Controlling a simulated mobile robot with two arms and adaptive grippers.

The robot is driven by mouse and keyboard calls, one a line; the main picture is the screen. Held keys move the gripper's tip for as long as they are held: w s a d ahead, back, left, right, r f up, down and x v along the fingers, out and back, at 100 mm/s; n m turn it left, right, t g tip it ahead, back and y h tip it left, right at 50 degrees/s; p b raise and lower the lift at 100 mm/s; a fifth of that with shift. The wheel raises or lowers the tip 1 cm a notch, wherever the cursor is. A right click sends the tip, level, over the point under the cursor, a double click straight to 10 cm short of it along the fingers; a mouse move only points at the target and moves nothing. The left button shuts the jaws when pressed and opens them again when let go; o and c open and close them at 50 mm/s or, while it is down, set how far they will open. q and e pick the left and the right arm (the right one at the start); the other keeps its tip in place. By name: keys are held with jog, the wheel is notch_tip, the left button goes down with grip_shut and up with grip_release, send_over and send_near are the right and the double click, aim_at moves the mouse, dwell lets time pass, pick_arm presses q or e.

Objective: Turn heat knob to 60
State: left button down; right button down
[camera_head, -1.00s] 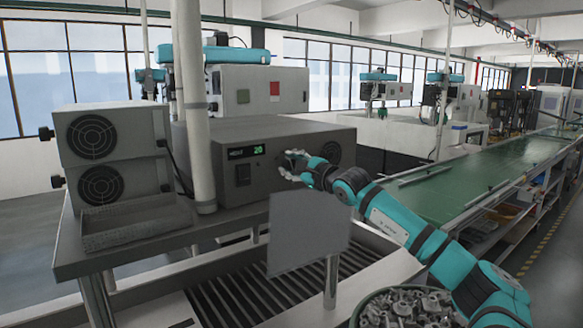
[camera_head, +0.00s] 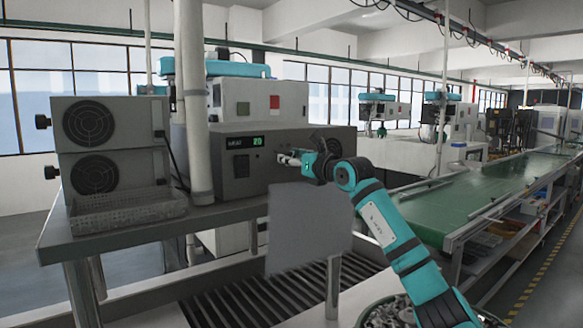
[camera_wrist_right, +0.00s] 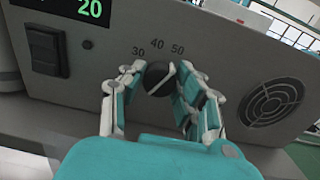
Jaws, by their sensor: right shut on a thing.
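The heat knob (camera_wrist_right: 158,78) is a round black knob with a light pointer line, on the front of the grey control box (camera_head: 300,138). In the right wrist view the marks 30, 40 and 50 (camera_wrist_right: 158,46) show around its top. In the head view my right gripper (camera_head: 285,160) reaches the box front and hides the knob. The green display (camera_head: 257,141) reads 20. My left gripper is not in view.
A black rocker switch (camera_wrist_right: 47,50) is left of the knob and a round fan vent (camera_wrist_right: 271,102) is right of it. A grey panel (camera_head: 308,228) stands below my right arm. A mesh tray (camera_head: 130,212) sits on the table at left.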

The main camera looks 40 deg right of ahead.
jog(key=m+b, duration=0.1)
jog(key=m, duration=0.2)
jog(key=shift+m, duration=0.3)
jog(key=shift+m+b, duration=0.45)
jog(key=shift+m, duration=0.95)
jog(key=c, duration=0.9)
grip_release()
jog(key=shift+d, duration=0.1)
jog(key=shift+c, duration=0.2)
jog(key=shift+s, duration=0.2)
jog(key=s+a, duration=0.1)
jog(key=s, duration=1)
jog(key=shift+s+a+f, duration=0.15)
jog(key=shift+s, duration=0.2)
